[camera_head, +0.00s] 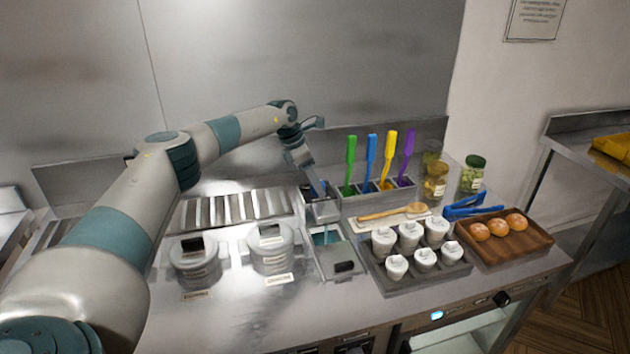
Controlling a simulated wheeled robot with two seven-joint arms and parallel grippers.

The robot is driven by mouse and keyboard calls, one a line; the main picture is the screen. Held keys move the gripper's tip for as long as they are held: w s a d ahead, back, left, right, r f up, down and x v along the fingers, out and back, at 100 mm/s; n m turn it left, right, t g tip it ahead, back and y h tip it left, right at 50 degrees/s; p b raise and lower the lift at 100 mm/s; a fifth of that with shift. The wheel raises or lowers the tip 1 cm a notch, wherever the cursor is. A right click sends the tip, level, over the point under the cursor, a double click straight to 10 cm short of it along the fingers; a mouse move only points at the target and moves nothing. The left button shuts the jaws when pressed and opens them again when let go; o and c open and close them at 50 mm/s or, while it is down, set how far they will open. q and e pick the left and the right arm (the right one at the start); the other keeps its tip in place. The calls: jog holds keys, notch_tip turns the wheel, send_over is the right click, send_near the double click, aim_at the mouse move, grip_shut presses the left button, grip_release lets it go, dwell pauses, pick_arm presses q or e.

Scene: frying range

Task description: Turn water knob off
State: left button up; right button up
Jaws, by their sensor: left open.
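My left arm reaches in from the left across the counter. My left gripper (317,186) points down over a small metal well (322,214) at the back middle of the counter. The gripper is open, and I see nothing held in it. The water knob cannot be made out for certain; the gripper and wrist may hide it. A dark knob (502,298) shows on the counter's front panel at the right, far from the gripper, but I cannot tell what it controls. My right gripper is not in view.
Two lidded round pots (270,250) stand left of a lidded metal bin (343,262). A holder with upright coloured utensils (351,165) stands right of the gripper. A tray of white cups (411,238), blue tongs (470,207) and a wooden bun tray (515,248) lie farther right.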

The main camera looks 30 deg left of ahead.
pick_arm(q)
jog(key=c, duration=1)
jog(key=shift+c, duration=0.2)
